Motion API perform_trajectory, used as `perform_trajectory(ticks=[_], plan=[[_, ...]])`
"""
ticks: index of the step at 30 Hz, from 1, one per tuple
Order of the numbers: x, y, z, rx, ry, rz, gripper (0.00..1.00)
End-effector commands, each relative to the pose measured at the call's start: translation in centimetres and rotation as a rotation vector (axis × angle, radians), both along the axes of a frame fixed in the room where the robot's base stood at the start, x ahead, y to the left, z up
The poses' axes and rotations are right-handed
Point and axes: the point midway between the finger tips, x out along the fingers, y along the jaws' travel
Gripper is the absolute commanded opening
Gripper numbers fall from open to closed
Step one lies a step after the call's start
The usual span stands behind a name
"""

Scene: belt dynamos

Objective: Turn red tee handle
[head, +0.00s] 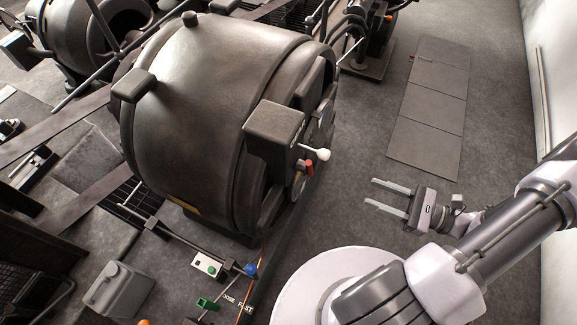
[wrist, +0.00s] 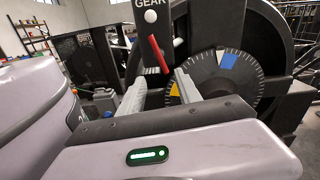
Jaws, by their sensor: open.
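The red tee handle (head: 309,168) is a small red piece low on the near right face of the big dark dynamo (head: 200,100), just below a white ball knob (head: 322,154). In the wrist view a slanted red bar (wrist: 158,54) hangs under the GEAR plate, seen just beyond the fingertips; I take it to be the same handle. My gripper (head: 370,193) is open and empty, with its two pale fingers pointing left at the dynamo. It is apart from the handle, to its right across a gap of floor. The fingers also show in the wrist view (wrist: 160,82).
A graduated black dial (wrist: 215,75) with blue and yellow marks sits right of the red bar. The boxy housing (head: 273,130) juts out above the knob. Floor plates (head: 430,105) lie at the back right.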

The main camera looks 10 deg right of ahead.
Motion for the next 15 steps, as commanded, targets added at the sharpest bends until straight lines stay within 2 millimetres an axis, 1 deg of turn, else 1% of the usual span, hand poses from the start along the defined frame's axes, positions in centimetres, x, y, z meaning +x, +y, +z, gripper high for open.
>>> perform_trajectory(ticks=[2, 5, 12, 15], plan=[[0.1, 0.5, -0.1, 0.006, 0.006, -0.006, 0.41], [1.5, 2.4, -0.1, 0.005, 0.005, -0.001, 0.41], [5.8, 8.5, -0.3, 0.005, 0.005, 0.002, 0.41], [7.4, 10.7, -0.3, 0.003, 0.004, 0.003, 0.41]])
